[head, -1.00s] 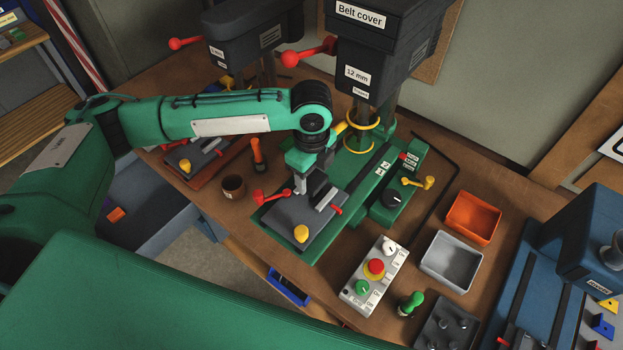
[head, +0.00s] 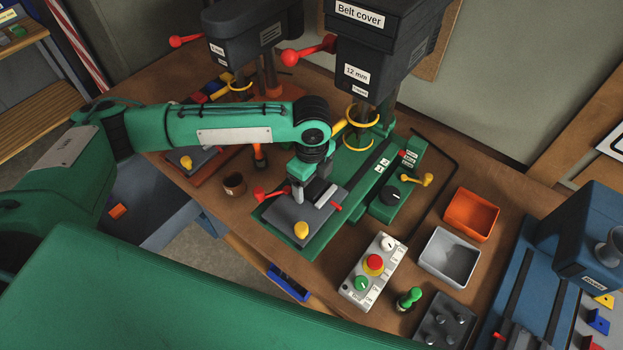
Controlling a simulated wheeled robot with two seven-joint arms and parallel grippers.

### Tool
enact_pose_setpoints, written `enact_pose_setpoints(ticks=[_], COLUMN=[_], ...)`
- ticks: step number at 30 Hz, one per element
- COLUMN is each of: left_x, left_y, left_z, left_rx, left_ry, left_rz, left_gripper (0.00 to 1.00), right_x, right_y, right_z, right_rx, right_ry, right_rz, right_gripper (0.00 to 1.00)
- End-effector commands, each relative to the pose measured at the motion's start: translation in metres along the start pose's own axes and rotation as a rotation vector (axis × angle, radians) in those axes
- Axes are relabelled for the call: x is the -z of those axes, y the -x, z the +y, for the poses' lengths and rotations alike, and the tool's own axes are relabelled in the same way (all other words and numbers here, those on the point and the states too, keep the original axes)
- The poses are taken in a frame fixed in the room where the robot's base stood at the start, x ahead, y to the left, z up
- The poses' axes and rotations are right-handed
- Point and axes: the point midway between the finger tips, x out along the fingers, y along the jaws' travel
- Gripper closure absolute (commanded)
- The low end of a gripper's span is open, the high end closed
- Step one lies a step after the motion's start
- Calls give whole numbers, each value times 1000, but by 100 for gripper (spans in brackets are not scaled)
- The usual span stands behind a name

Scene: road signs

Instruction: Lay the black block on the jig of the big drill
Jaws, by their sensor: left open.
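The big drill (head: 360,75), labelled "12 mm" under its belt cover, stands at the back centre. Its jig (head: 288,218) is a dark grey plate on the green base, with a yellow knob and red handles. My left gripper (head: 302,194) points down over the far part of the jig. It is open. The black block (head: 318,188) is low at the jig, right beside the gripper's fingers. The gripper and wrist partly hide it, and I cannot tell whether it lies flat or touches a finger. My right gripper is not in view.
A smaller drill (head: 245,45) with its own jig stands at the left. A brown cup (head: 234,184) is left of the big jig. A control box (head: 373,270), an orange tray (head: 471,214) and a grey tray (head: 449,256) are at the right.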

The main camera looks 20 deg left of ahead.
Motion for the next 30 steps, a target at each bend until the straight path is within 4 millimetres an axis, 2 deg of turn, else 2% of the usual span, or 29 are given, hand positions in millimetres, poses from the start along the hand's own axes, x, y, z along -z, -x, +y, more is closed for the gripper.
enact_pose_setpoints(ticks=[5,18,24,30], left_x=[0,0,0,0], left_y=[16,103,120,123], left_z=[-2,-1,0,0], left_rx=[5,4,2,0], left_ry=[0,-1,0,0], left_rz=[0,-1,-1,0], left_gripper=[24,24,24,24], right_x=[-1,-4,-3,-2], right_y=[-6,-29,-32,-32], right_z=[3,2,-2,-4], right_rx=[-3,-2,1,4], right_ry=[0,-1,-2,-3], right_rz=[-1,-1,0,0], right_gripper=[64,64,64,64])
